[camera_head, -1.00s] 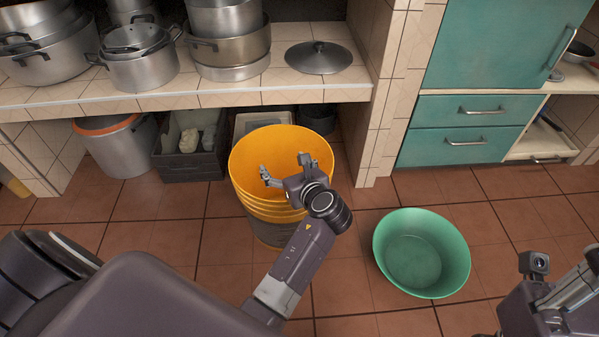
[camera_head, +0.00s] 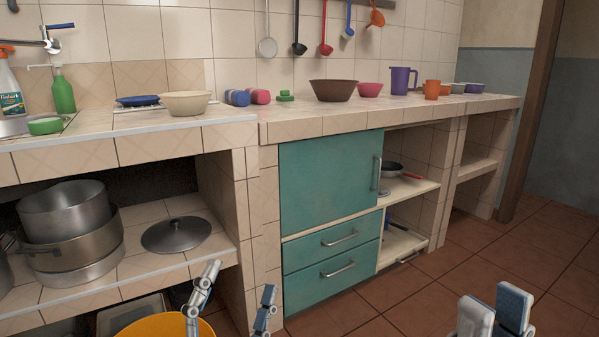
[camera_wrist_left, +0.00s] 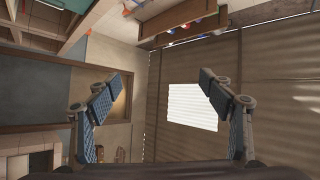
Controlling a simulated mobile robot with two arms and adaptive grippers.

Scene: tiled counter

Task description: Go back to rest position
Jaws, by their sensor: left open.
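My left gripper (camera_head: 236,292) stands upright at the bottom of the head view, in front of the lower shelf. Its two fingers are spread and empty. In the left wrist view its fingers (camera_wrist_left: 158,88) are wide apart with nothing between them, facing a wall with a bright slatted window. My right gripper (camera_head: 495,310) shows only as two fingertips at the bottom right of the head view, above the floor. The fingertips are close together in the picture and their lower parts are cut off, so I cannot tell its opening.
The tiled counter (camera_head: 350,122) carries a brown bowl (camera_head: 334,90), a purple jug (camera_head: 403,80) and other ware. Teal drawers (camera_head: 330,254) stand beyond the grippers. The yellow bucket's rim (camera_head: 150,326) shows below my left gripper. Open floor (camera_head: 430,300) lies to the right.

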